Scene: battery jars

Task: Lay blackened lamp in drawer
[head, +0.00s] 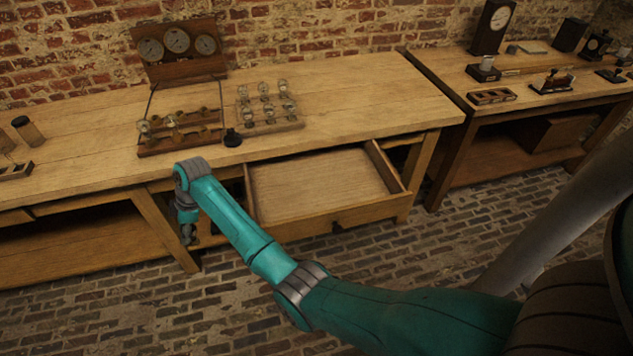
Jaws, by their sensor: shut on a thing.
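My gripper (188,232) points down in front of the bench's front edge, left of the open drawer (318,183). It is shut on a small dark thing at its tip. This fits the blackened lamp, but it is too small and dark to make out surely. The drawer is pulled out under the bench top, and its visible floor is bare. My arm crosses in front of its left side and hides part of it. A wooden lamp board (182,142) with round fittings and a rack (268,128) of clear bulbs stand on the bench.
A small black knobbed object (232,138) sits between board and rack, near the bench edge. A panel with three dials (178,44) stands behind. A second bench (530,95) with instruments is at the right. The bench top right of the rack is clear.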

